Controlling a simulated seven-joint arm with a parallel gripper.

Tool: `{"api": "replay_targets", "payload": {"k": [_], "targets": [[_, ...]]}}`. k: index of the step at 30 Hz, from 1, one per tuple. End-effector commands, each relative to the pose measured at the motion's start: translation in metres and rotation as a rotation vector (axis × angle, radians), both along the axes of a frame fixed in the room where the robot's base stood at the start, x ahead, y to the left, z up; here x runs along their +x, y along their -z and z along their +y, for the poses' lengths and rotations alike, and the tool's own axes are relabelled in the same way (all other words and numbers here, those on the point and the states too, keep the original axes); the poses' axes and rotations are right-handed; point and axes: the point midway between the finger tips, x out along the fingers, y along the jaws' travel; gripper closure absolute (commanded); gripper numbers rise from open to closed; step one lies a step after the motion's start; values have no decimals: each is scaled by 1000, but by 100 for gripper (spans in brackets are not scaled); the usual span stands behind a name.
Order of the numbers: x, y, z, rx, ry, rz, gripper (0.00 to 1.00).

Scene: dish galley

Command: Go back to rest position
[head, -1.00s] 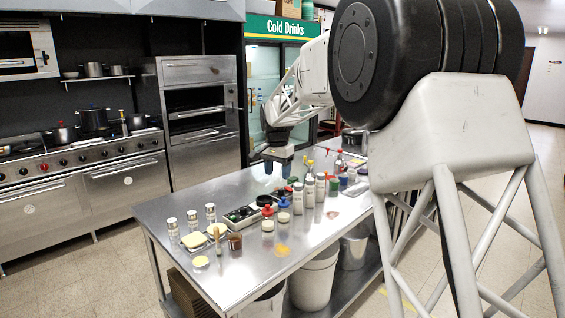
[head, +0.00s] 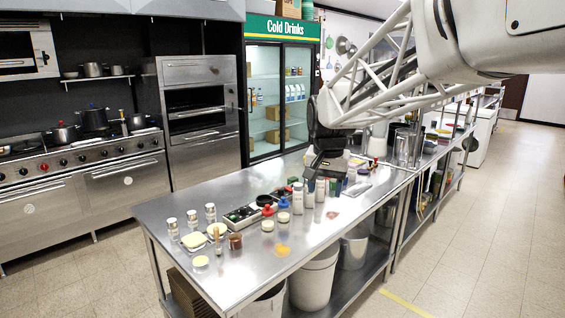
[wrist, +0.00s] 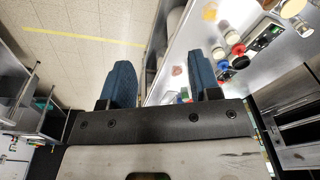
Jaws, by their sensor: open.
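My gripper (head: 322,187) hangs above the far part of the steel table (head: 200,268) in the head view, fingers pointing down. In the wrist view its two blue fingers (wrist: 163,85) stand apart with nothing between them. Several bottles and jars stand on the table below and in front of it, among them a white bottle (head: 297,196), a red-topped bottle (head: 267,212) and a blue-topped bottle (head: 283,207). Some items behind the gripper are hidden by it.
A black tray (head: 241,216) lies mid-table. Shakers (head: 210,212) and a brown cup (head: 235,241) stand nearer the left end. A Cold Drinks fridge (head: 278,95) stands behind the table. The floor (head: 475,220) at right is clear.

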Motion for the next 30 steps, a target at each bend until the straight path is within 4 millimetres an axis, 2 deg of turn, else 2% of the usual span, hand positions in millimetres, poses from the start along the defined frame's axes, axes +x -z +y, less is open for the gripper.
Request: {"api": "replay_targets", "payload": {"k": [3,14,30], "targets": [[-32,0,-12,-3,-24,-11,43],[-125,12,-40,-17,-106,-40,43],[-260,58,-71,-46,-225,-83,43]]}}
